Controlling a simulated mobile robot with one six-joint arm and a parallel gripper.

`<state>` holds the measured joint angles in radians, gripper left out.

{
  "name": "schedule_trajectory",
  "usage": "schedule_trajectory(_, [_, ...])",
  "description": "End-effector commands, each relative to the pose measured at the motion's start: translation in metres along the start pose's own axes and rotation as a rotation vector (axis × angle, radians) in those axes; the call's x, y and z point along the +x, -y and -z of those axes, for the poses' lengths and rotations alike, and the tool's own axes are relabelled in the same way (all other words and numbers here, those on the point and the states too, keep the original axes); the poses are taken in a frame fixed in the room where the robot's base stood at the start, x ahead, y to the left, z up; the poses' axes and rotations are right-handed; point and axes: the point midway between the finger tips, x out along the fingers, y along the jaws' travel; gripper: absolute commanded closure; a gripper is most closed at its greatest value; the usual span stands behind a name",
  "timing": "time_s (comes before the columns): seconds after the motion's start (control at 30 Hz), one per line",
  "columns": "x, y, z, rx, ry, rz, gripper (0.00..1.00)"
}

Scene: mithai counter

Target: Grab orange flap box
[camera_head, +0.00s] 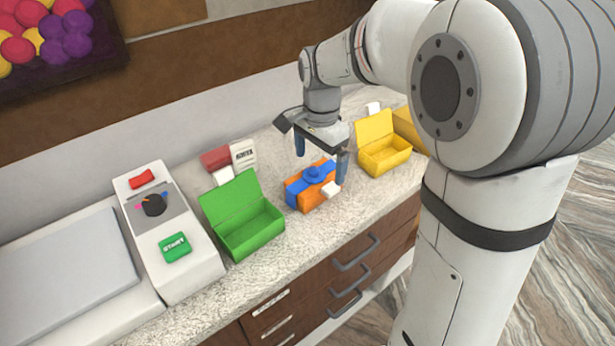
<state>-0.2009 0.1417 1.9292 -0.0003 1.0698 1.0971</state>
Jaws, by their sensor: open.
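The orange flap box (318,197) is closed and stands on the speckled counter, between the green and yellow boxes. A blue band and a blue bow or knob lie across its top, and a white tag hangs at its right front. My gripper (321,162) is open and empty, pointing down over the orange box. One dark blue fingertip is behind the box's left part and the other is near its right side. I cannot tell whether either finger touches the box.
An open green flap box (249,228) stands to the left and an open yellow flap box (385,156) to the right. A white machine with a dial and green START button (175,247) is farther left. A red and white block (230,156) sits behind. Drawers with handles (349,279) are below the counter edge.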

Motion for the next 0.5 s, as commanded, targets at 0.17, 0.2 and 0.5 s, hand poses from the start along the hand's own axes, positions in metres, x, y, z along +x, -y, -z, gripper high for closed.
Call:
schedule_trajectory(0.17, [0.020,0.001,0.000,0.009,0.002,-0.003,0.00])
schedule_trajectory(0.2, [0.024,0.001,-0.001,0.009,0.002,-0.004,0.00])
schedule_trajectory(0.5, [0.066,0.001,-0.002,0.007,0.002,-0.004,0.00])
